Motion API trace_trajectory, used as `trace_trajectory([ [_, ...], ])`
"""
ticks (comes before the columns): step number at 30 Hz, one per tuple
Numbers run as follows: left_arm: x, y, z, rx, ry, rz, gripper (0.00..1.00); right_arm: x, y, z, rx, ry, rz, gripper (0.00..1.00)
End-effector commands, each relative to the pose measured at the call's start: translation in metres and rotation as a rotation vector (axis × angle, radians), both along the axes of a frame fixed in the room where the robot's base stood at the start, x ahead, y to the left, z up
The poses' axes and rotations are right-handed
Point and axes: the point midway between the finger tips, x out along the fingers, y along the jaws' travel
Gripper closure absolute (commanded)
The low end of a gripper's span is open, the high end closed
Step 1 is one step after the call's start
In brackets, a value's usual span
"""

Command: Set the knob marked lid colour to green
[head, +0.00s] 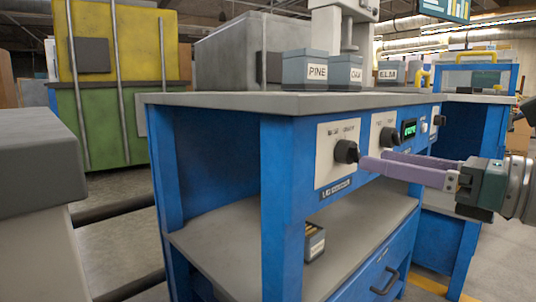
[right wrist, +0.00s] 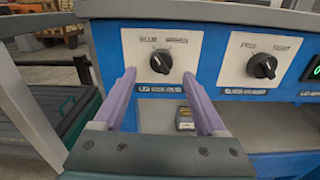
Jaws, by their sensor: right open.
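The knob over the blurred lower plate, which seems to read lid colour, is a black dial on a white panel (head: 327,170). This lid colour knob (head: 346,151) shows in the right wrist view (right wrist: 161,63) between my fingers, ahead of them. A word like BLUE is printed at its upper left; the upper right word is too blurred to read. Its pale pointer mark seems to lean up and left, toward BLUE. My right gripper (head: 372,161) is open and empty, its purple fingers pointing at the knob from the front. Contact cannot be told. My left gripper is out of view.
A second black knob (right wrist: 262,66) on its own white panel sits to the right. Beyond it is a green display (head: 409,129). PINE (head: 317,70) and other labelled bins stand on the grey bench top. A small dark box (right wrist: 185,118) lies on the shelf below.

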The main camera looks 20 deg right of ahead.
Motion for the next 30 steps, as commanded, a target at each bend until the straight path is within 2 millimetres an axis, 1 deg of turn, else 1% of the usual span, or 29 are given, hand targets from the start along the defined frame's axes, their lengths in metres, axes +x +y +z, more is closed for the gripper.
trace_trajectory([
  [1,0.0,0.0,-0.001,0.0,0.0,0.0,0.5,0.009,0.003,0.001,-0.002,-0.004,0.001,0.26],
  [3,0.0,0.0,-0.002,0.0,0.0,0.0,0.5,0.018,0.007,0.001,-0.001,-0.003,0.0,0.26],
  [9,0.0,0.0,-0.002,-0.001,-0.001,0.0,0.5,0.036,0.014,0.0,0.002,0.0,-0.001,0.26],
  [13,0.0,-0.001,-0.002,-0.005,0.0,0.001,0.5,0.04,0.016,0.0,0.002,0.001,-0.002,0.26],
  [21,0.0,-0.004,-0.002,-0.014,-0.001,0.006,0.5,0.04,0.017,0.0,0.003,0.001,-0.001,0.27],
  [30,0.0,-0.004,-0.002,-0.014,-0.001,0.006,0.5,0.04,0.017,0.0,0.004,0.002,-0.001,0.61],
])
